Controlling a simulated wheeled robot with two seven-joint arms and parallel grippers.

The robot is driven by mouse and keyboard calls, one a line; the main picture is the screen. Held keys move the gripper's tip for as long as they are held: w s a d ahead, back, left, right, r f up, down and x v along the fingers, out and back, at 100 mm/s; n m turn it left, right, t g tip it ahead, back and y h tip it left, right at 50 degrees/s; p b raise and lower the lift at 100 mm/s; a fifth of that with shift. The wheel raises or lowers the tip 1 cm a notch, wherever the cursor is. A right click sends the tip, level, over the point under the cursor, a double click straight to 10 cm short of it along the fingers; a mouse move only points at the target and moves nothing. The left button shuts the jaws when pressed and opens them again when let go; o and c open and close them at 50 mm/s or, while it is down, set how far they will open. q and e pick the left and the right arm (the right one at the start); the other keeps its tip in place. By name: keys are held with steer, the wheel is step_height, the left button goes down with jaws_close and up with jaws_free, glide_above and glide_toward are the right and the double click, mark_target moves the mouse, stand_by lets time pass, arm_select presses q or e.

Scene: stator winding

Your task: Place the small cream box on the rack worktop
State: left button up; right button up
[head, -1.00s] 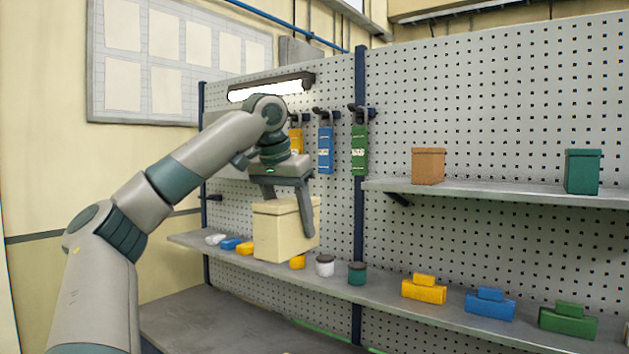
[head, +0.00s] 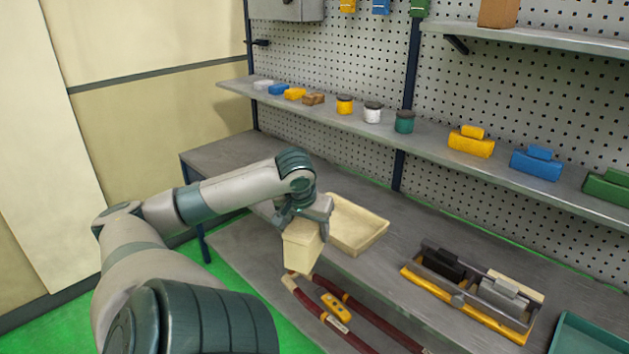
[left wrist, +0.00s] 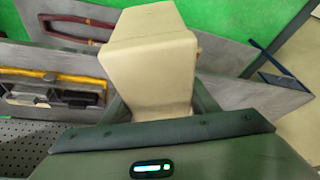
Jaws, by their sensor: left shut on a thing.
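The small cream box (head: 302,247) is held in my left gripper (head: 304,214), in front of the rack worktop's front edge. In the left wrist view the cream box (left wrist: 150,55) fills the space between the gripper's fingers (left wrist: 155,105), which are partly hidden behind it. The gripper is shut on the box. The grey rack worktop (head: 235,155) runs below the pegboard. A shallow cream tray (head: 372,243) lies on it just right of and behind the box. Whether the box touches the worktop edge cannot be told. My right gripper is not in view.
A divided tool tray with a yellow front (head: 468,307) and a green tray (head: 590,335) stand farther right on the worktop. A lower shelf holds dark red bars (head: 315,313) and a yellow device (head: 336,307). Jars and small blocks line the shelf (head: 325,108) above. The worktop's left end is bare.

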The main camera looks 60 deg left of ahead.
arm_select(q)
steer(key=w+d+f, duration=0.2)
steer(key=d+f, duration=1.1)
steer(key=d, duration=0.2)
steer(key=w+d+f+m+h, duration=0.1)
steer(key=w+d+m, duration=0.1)
steer(key=w+d, duration=0.35)
steer(key=w+d+m+t+h, duration=0.1)
steer(key=w+d+m, duration=0.1)
steer(key=d, duration=0.7)
steer(key=w+d+f+m+h, duration=0.1)
steer(key=w+d+m, duration=0.2)
steer(key=d, duration=0.5)
steer(key=w+d+f+m+b, duration=0.1)
steer(key=d+f+b, duration=0.5)
steer(key=b, duration=0.6)
steer(key=shift+w+d+f, duration=0.3)
steer(key=shift+d+f, duration=0.05)
steer(key=shift+f, duration=0.1)
steer(key=shift+a, duration=0.1)
